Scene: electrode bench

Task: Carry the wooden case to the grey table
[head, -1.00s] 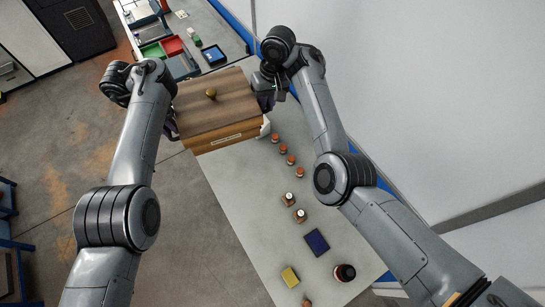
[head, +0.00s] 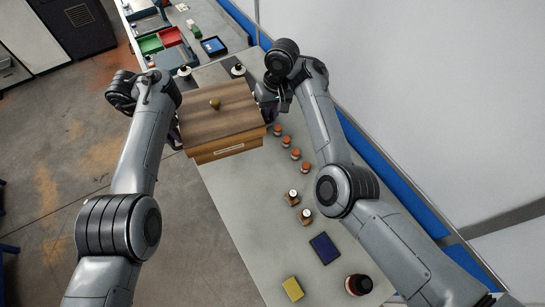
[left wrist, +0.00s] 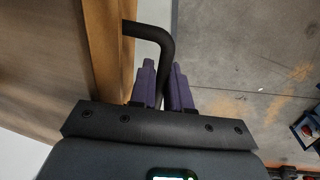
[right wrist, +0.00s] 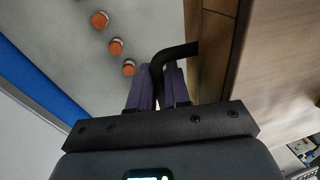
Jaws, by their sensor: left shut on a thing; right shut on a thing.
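My left gripper (left wrist: 164,66) is shut on the black handle (left wrist: 150,29) on the case's left side. My right gripper (right wrist: 158,68) is shut on the other black handle (right wrist: 181,51). In the head view my arms largely hide both grippers.
Several orange-capped bottles (head: 286,141), two small brown bottles (head: 292,197), a navy pad (head: 324,248), a yellow block (head: 292,289) and a dark bottle (head: 358,284) stand along the table's right. White-topped items (head: 238,70) stand behind the case. Coloured trays (head: 170,36) lie farther back.

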